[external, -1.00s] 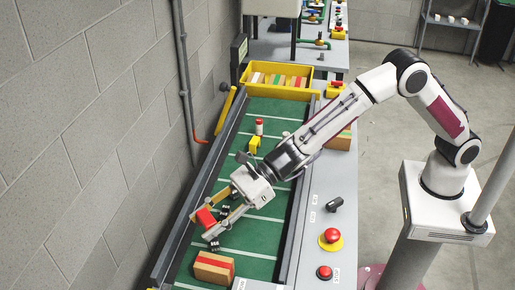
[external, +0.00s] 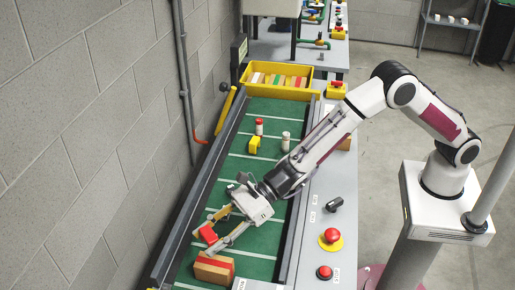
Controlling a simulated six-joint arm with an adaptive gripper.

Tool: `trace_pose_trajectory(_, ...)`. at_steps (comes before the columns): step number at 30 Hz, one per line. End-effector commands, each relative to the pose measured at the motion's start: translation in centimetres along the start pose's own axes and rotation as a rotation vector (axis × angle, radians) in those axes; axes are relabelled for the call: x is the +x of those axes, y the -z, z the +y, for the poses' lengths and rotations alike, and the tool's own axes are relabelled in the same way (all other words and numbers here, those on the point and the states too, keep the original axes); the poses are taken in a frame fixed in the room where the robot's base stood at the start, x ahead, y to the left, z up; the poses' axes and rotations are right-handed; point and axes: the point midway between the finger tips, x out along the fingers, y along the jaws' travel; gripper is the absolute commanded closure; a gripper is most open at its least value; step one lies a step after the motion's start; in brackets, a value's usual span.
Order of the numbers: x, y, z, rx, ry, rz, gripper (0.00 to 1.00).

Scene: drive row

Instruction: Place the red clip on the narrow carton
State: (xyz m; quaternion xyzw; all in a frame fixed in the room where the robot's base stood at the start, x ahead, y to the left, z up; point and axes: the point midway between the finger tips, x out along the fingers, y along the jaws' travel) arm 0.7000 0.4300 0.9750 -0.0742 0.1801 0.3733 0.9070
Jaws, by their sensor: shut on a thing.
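My gripper (external: 205,241) is shut on the red clip (external: 208,234), a small red block between its two fingers. It holds the clip over the near part of the green belt, just above and behind a brown carton in the picture. This carton (external: 211,272) has a red stripe and lies on the belt near the bottom of the view. The clip appears apart from the carton, but the exact height is hard to tell.
A yellow block (external: 254,145), a red-capped white bottle (external: 259,126) and a grey-white cylinder (external: 285,141) stand farther up the belt. A yellow bin (external: 247,75) of cartons closes its far end. Red buttons (external: 332,236) sit on the right panel.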

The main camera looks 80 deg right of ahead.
Motion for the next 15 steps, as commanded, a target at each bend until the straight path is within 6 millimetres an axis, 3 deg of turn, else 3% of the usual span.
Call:
trace_pose_trajectory(6,1.1,2.8,0.0,0.001,0.0,0.001,0.76)
trace_pose_trajectory(15,1.5,3.6,0.0,0.0,0.0,0.0,0.76)
